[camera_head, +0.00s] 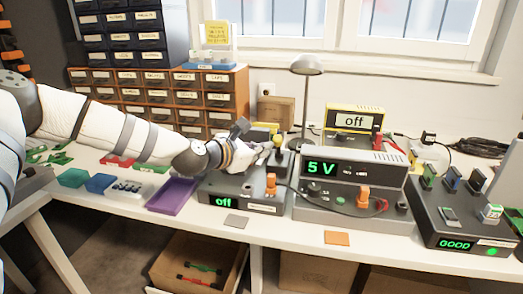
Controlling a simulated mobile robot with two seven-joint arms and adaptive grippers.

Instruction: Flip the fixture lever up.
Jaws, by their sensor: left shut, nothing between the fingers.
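The low dark grey fixture box (240,192) stands at the middle of the bench, with a green "off" on its front display. A short upright part with a yellow-green top (277,145) stands at its back right, and an orange part (271,184) stands near its front right. I cannot tell surely which of them is the lever. My left gripper (258,150) is over the back of the box, shut and empty, with its tips close to the yellow-green-topped part. I cannot tell whether they touch. My arm hides the back left of the box. My right gripper is out of view.
A power supply (350,170) reading "5 V" stands just right, with a lamp (306,68) behind. A tester (462,215) reading "GOOD" is at far right. A purple tray (172,195) lies left of the fixture. Grey (236,221) and orange (337,238) cards lie at the front edge.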

